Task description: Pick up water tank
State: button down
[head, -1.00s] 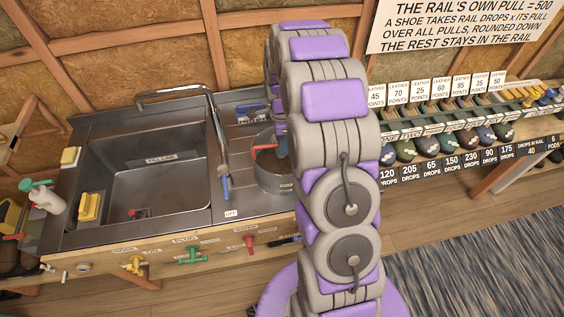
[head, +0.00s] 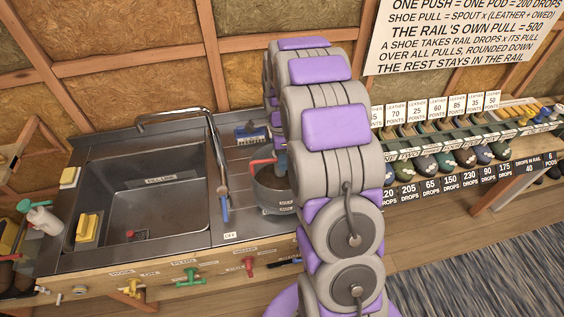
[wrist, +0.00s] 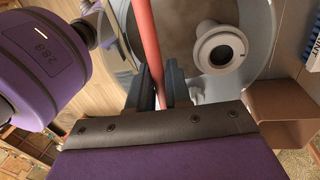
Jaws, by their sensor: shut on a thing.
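The water tank looks to be the round grey pot (head: 272,198) with a red handle (head: 262,163), on the metal counter right of the sink. My arm covers its right side in the head view. In the wrist view the red handle (wrist: 147,45) runs between the dark fingers of my gripper (wrist: 160,88), which are shut on it. The tank's grey rim and inside (wrist: 262,50) lie beyond the fingers, with a round white fitting (wrist: 220,48) inside. My gripper is mostly hidden in the head view. I cannot tell whether the tank touches the counter.
The sink (head: 160,200) and its tap (head: 175,118) are left of the tank. A blue-handled hose (head: 224,205) hangs between them. A blue brush (head: 252,134) lies behind the tank. Coloured valves (head: 190,278) line the counter front. A shoe rack (head: 440,160) stands to the right.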

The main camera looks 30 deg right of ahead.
jog(key=s+a, duration=0.2)
jog(key=s, duration=0.5)
jog(key=s+a+r+p, duration=0.1)
jog(key=s+a, duration=0.1)
jog(key=s, duration=0.6)
jog(key=shift+a+r, duration=0.25)
jog(key=shift+a, duration=0.1)
jog(key=shift+s, duration=0.1)
